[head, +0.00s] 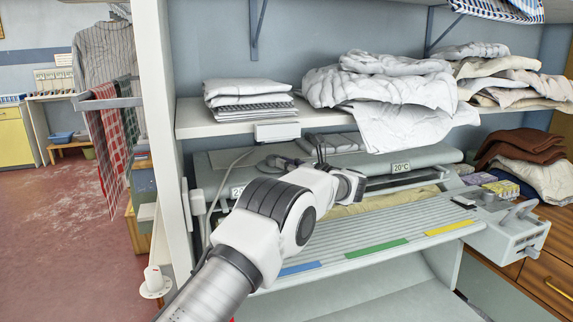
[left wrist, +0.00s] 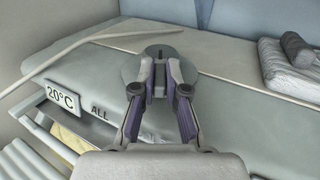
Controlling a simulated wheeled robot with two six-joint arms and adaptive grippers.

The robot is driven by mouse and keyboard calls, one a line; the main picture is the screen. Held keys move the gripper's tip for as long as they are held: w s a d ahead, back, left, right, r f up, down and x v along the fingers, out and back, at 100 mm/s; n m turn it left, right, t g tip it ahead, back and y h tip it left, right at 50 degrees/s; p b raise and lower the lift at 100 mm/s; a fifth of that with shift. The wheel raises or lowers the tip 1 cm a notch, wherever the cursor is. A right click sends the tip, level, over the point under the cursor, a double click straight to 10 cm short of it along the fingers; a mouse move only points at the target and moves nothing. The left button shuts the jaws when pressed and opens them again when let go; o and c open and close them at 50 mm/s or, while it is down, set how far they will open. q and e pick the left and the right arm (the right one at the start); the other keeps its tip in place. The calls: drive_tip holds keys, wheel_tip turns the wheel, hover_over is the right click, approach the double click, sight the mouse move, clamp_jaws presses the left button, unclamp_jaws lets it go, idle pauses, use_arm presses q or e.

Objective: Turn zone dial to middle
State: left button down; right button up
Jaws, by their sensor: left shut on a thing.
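The zone dial (left wrist: 158,50) is a grey round disc with a dark raised grip, on the ironer's pale grey top cover. My left gripper (left wrist: 160,70) has its two purple-padded fingers closed on the dial's grip from both sides. In the head view the left gripper (head: 288,163) is at the rear left of the cover, and my arm hides part of the ironer. The word ALL (left wrist: 100,113) shows on the cover's front, beside a 20°C display (left wrist: 62,98). The fingers hide much of the dial, and I cannot tell its setting. My right gripper is out of view.
A shelf (head: 225,126) with folded linen (head: 247,92) and heaped white cloth (head: 385,85) hangs close above the ironer. A pale hose (left wrist: 85,42) runs behind the dial. A white post (head: 160,100) stands at left. The feed board (head: 400,240) with coloured strips is bare.

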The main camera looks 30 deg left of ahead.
use_arm(q)
drive_tip(key=c, duration=1.2)
unclamp_jaws()
drive_tip(key=shift+a, duration=0.1)
drive_tip(key=v, duration=1.2)
drive_tip(key=shift+w, duration=0.1)
